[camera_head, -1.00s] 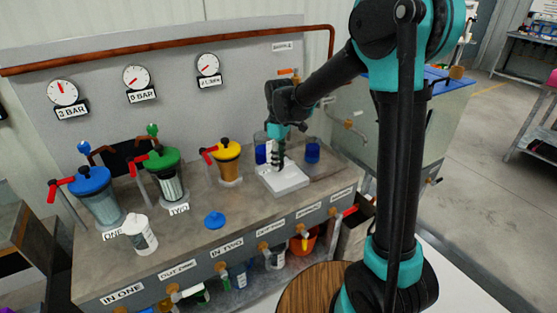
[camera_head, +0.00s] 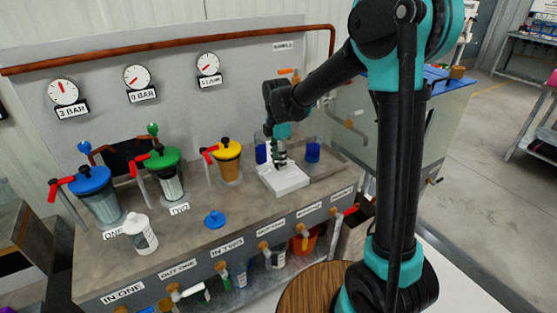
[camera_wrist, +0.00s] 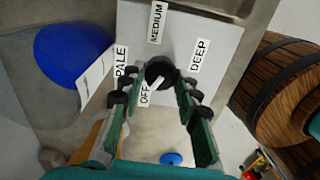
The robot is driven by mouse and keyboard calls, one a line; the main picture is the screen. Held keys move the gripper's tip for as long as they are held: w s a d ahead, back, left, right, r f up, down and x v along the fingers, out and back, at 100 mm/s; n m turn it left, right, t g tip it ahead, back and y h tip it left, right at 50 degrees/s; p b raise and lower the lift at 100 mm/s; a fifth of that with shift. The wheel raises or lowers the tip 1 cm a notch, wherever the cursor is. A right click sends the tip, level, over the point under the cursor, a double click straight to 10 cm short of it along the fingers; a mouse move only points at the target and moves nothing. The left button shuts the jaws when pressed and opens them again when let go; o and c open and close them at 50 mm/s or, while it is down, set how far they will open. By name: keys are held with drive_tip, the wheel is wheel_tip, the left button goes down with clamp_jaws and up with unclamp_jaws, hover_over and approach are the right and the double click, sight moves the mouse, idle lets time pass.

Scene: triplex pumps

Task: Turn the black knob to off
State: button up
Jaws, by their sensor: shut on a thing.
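The black knob (camera_wrist: 160,71) sits on a white panel in the wrist view, ringed by the labels PALE, MEDIUM, DEEP and OFF (camera_wrist: 145,93). A light pointer mark on the knob slants down-left toward the OFF label. My gripper (camera_wrist: 154,90) has its green fingers on both sides of the knob and is shut on it. In the head view my gripper (camera_head: 281,156) points down over the white control box (camera_head: 288,184) on the bench. The knob is hidden there behind the fingers.
Glasses with blue liquid (camera_head: 312,152) stand close beside the control box. A yellow-lidded pump (camera_head: 229,158), green-lidded and blue-lidded pumps, a white bottle (camera_head: 141,235) and a blue lid (camera_head: 214,219) occupy the bench to the left. Valves line its front.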

drive_tip(key=shift+n, duration=1)
drive_tip(key=o, duration=1.2)
drive_tip(key=shift+c, duration=0.2)
wheel_tip(320, 180, up, 12)
drive_tip(key=shift+w+a, duration=0.15)
drive_tip(key=shift+a, duration=0.05)
